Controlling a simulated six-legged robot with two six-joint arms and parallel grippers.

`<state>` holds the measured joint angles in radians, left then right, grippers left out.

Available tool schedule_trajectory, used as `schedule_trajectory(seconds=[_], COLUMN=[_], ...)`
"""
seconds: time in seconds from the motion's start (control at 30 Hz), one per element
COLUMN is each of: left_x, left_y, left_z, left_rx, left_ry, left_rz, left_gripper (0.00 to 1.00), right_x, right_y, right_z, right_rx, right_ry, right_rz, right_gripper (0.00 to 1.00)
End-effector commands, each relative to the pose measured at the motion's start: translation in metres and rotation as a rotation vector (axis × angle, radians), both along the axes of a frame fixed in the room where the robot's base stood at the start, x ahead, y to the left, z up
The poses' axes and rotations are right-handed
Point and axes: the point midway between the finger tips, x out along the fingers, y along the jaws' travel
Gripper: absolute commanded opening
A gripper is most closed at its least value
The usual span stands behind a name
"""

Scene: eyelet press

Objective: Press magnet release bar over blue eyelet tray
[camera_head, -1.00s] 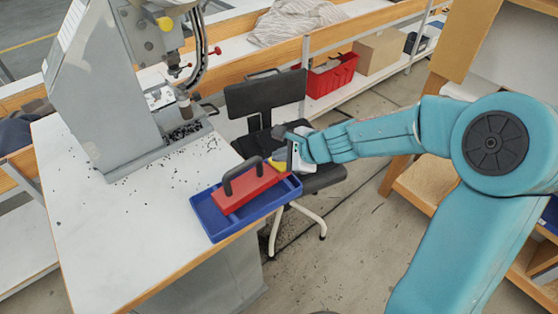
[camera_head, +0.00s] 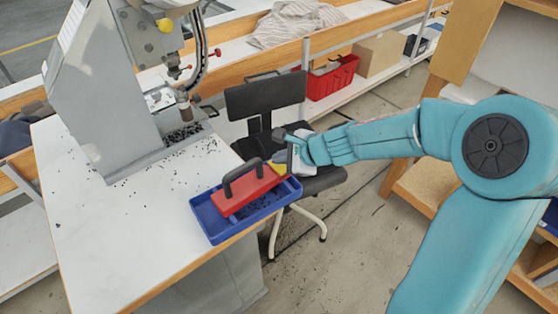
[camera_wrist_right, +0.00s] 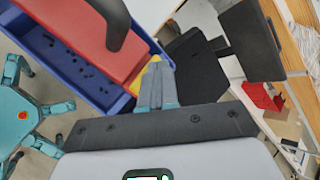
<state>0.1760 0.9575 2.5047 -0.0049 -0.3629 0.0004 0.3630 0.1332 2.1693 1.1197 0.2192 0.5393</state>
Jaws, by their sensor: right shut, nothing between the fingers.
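The red magnet (camera_head: 238,195) with its black arched handle (camera_head: 240,178) is over the blue eyelet tray (camera_head: 217,231) at the table's front right corner. Dark eyelets lie on the tray floor beside and below it. The yellow release bar (camera_head: 276,168) is at the magnet's right end, partly hidden by my right gripper (camera_head: 282,160). In the right wrist view, my right gripper (camera_wrist_right: 158,80) is shut and empty, its fingertips at the yellow bar (camera_wrist_right: 150,72). They seem to touch it. My left gripper is not in view.
The grey eyelet press (camera_head: 110,100) stands on the white table (camera_head: 100,225), with loose eyelets scattered near its base. A black chair (camera_head: 265,98) stands just behind the tray. A red bin (camera_head: 332,77) and a cardboard box (camera_head: 378,52) sit on the far shelf.

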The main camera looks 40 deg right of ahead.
Motion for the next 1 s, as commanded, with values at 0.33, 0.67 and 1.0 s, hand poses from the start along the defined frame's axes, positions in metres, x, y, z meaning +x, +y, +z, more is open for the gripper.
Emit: schedule_trajectory(seconds=[0.33, 0.67, 1.0], left_x=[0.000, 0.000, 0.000], left_y=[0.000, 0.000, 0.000], left_z=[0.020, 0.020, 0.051], left_rx=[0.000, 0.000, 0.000], left_ry=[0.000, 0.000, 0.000], left_rz=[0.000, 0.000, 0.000], left_gripper=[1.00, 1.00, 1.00], right_x=[0.000, 0.000, 0.000], right_y=[0.000, 0.000, 0.000], right_z=[0.021, 0.021, 0.053], right_rx=[-0.001, -0.001, 0.000], right_ry=[0.000, 0.000, 0.000], right_rz=[0.001, 0.001, 0.000], right_gripper=[0.00, 0.00, 0.00])
